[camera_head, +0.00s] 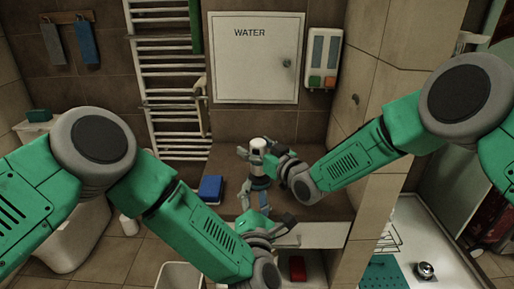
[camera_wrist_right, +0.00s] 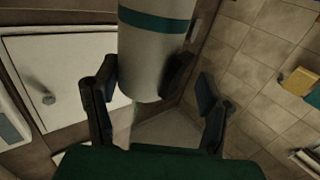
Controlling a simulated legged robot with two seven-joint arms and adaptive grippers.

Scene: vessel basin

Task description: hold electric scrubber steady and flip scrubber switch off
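The electric scrubber (camera_head: 258,147) stands roughly upright in the middle of the head view, with a pale top and a bluish lower part. In the right wrist view it is a pale grey cylinder (camera_wrist_right: 155,55) with a teal band. My right gripper (camera_head: 270,158) is at its upper part; in its wrist view the fingers (camera_wrist_right: 157,90) are spread on either side of the cylinder, with a gap at the right finger. My left gripper (camera_head: 268,222) is low, near the scrubber's lower end; its finger state is unclear. The switch cannot be made out.
A blue box (camera_head: 210,188) lies on the brown ledge left of the scrubber. A white cabinet marked WATER (camera_head: 255,75) and a towel rack (camera_head: 165,70) are on the back wall. A red object (camera_head: 297,268) sits below the ledge. A tiled wall (camera_head: 385,85) stands right.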

